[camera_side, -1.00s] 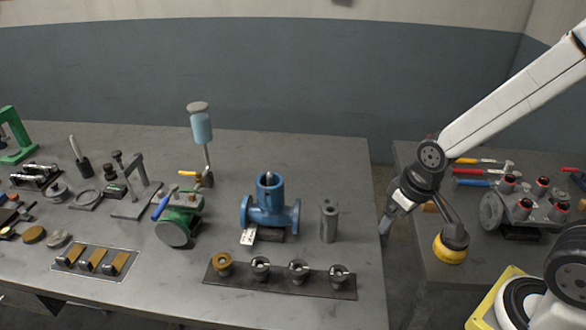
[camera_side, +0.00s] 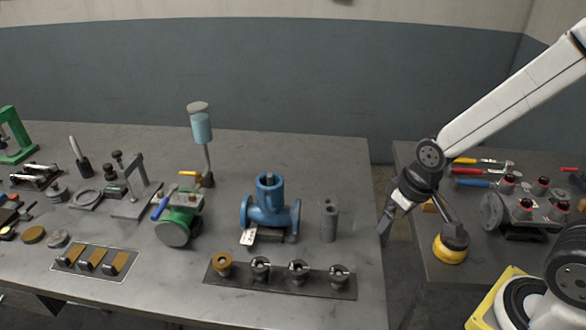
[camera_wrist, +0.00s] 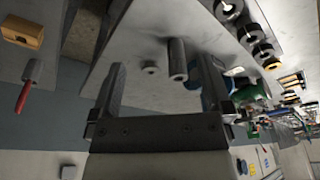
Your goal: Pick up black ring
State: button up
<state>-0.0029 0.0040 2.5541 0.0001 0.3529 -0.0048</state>
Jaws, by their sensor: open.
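I cannot tell for sure which thing is the black ring. A dark grey ring (camera_side: 87,197) lies on a small plate at the left of the table in the side view. Dark round pieces with open tops also stand on a dark strip, one of them at its right end (camera_side: 339,274); round pieces show at the top right of the wrist view (camera_wrist: 227,10). My gripper (camera_wrist: 160,68) is open and empty, its two fingers apart. In the side view it is at the table's right edge, right of the grey cylinder (camera_side: 328,222).
The grey cylinder and a small round grey thing (camera_wrist: 150,69) show between my fingers in the wrist view. A blue flanged valve (camera_side: 269,212) stands left of the cylinder. A gap separates the table from a right-hand bench (camera_side: 440,285).

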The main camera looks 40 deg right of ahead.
jog(key=w+a+f+n+g, duration=0.1)
jog(key=w+a+n, duration=0.6)
jog(key=w+a, duration=0.35)
jog(key=n+g, duration=0.2)
jog(key=n, duration=0.4)
send_near(260, 265)
jog(key=shift+s+d+f, duration=0.15)
jog(key=shift+s+d, duration=0.25)
jog(key=shift+d, duration=0.15)
jog(key=shift+w+a+f+n, duration=0.15)
jog(key=shift+a+n, duration=0.15)
jog(key=shift+a, duration=0.25)
jog(key=shift+f, duration=1.3)
jog(key=shift+w+f, duration=0.1)
jog(key=shift+f, duration=2.5)
jog(key=c, duration=1.3)
jog(key=shift+r, duration=0.2)
jog(key=shift+c, duration=0.2)
